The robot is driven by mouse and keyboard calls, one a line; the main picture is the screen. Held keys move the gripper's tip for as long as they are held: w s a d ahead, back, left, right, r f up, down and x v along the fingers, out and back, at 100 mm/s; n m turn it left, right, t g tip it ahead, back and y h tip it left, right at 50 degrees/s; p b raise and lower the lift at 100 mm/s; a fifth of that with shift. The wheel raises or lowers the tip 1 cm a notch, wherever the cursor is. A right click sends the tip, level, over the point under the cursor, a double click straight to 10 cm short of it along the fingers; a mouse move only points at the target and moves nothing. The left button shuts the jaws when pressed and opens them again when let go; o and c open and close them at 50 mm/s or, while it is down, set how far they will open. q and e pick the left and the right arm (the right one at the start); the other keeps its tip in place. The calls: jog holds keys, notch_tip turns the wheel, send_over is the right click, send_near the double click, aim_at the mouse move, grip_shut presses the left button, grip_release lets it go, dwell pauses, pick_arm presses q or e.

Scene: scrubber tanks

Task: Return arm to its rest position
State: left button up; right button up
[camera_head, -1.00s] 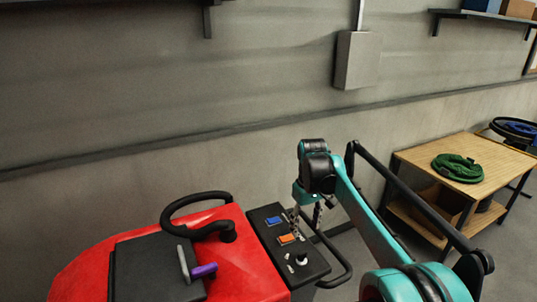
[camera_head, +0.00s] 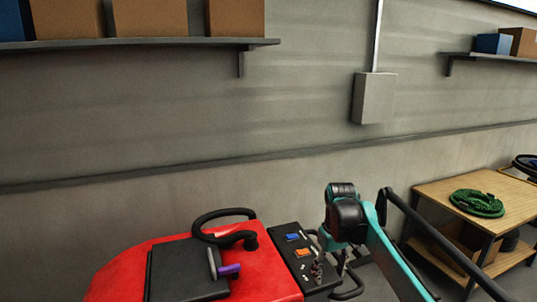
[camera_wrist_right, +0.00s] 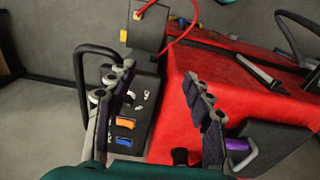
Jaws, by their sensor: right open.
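My right arm (camera_head: 385,250), teal and black, reaches in from the lower right in the head view. My right gripper (camera_head: 331,262) hangs beside the dark control panel of the red scrubber machine (camera_head: 120,272). In the right wrist view its two fingers (camera_wrist_right: 160,95) are spread apart with nothing between them. Below them lie the red body (camera_wrist_right: 190,110) and the black control panel (camera_wrist_right: 140,118) with blue and orange switches. My left gripper does not show in either view.
A black steering handle (camera_head: 225,213) and a purple-handled lever (camera_head: 228,270) are on the machine. A wooden table (camera_head: 460,190) with a coiled green hose (camera_head: 477,203) stands at right. A grey wall box (camera_head: 374,98) and a shelf (camera_head: 150,43) are on the wall.

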pick_arm(q)
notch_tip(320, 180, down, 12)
jog(key=b, duration=1.1)
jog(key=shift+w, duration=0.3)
pick_arm(e)
jog(key=s+f+m+t, duration=0.2)
jog(key=s+f+t, duration=0.1)
jog(key=s+f, duration=0.6)
jog(key=s+f+m+t, duration=0.2)
jog(key=s+f, duration=0.8)
jog(key=s, duration=0.5)
jog(key=shift+d+t, duration=0.25)
jog(key=shift+t, duration=0.65)
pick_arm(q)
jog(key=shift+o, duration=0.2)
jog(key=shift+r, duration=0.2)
